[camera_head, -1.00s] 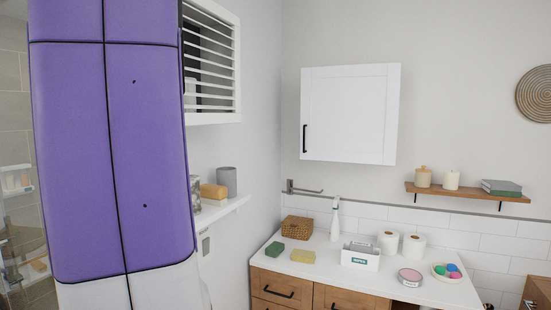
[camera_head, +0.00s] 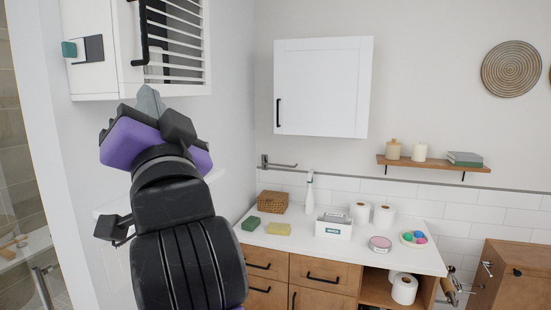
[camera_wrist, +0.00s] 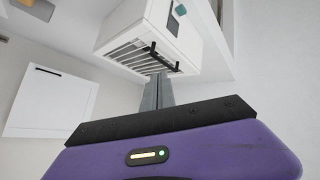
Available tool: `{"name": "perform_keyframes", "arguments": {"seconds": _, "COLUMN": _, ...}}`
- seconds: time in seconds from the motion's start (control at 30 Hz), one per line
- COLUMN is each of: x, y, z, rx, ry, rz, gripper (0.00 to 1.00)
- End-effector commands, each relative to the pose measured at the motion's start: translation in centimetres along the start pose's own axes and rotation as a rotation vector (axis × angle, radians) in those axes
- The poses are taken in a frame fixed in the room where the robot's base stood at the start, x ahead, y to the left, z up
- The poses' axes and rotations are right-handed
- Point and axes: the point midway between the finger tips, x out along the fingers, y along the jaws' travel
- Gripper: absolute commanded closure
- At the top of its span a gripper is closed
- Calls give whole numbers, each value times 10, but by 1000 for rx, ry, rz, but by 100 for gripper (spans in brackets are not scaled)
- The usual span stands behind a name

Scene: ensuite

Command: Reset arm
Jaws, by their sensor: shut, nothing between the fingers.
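My gripper (camera_head: 150,100) is in the left part of the head view, at the end of my black and purple arm. Its grey fingers point up towards the underside of the white louvred cabinet (camera_head: 178,50). In the wrist view the fingers (camera_wrist: 158,92) are together and hold nothing. The louvred cabinet (camera_wrist: 150,40) with its black handle shows beyond the fingertips there. I cannot tell whether the fingertips touch it. My arm hides most of the shelf on the left wall.
A closed white wall cabinet (camera_head: 322,88) hangs at the centre. Below it, a white counter (camera_head: 290,243) carries a basket (camera_head: 274,202), sponges, a white caddy (camera_head: 333,227) and paper rolls. A wooden shelf (camera_head: 435,164) is at right. The air before the wall cabinet is free.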

Motion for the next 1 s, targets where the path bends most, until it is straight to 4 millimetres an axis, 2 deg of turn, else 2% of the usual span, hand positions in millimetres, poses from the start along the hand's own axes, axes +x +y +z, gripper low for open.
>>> {"name": "perform_keyframes", "arguments": {"seconds": 0.03, "x": -19, "y": 23, "z": 15, "rx": -45, "ry": -2, "rz": 11, "gripper": 100}}
{"name": "perform_keyframes", "arguments": {"seconds": 0.2, "x": -79, "y": 79, "z": 46, "rx": -187, "ry": 4, "rz": 30, "gripper": 100}}
{"name": "perform_keyframes", "arguments": {"seconds": 0.37, "x": -142, "y": 126, "z": 67, "rx": -307, "ry": -1, "rz": 60, "gripper": 100}}
{"name": "perform_keyframes", "arguments": {"seconds": 0.5, "x": -201, "y": 161, "z": 81, "rx": -399, "ry": -15, "rz": 95, "gripper": 100}}
{"name": "perform_keyframes", "arguments": {"seconds": 0.7, "x": -289, "y": 200, "z": 92, "rx": -517, "ry": -48, "rz": 156, "gripper": 100}}
{"name": "perform_keyframes", "arguments": {"seconds": 1.0, "x": -420, "y": 233, "z": 94, "rx": -649, "ry": -130, "rz": 269, "gripper": 100}}
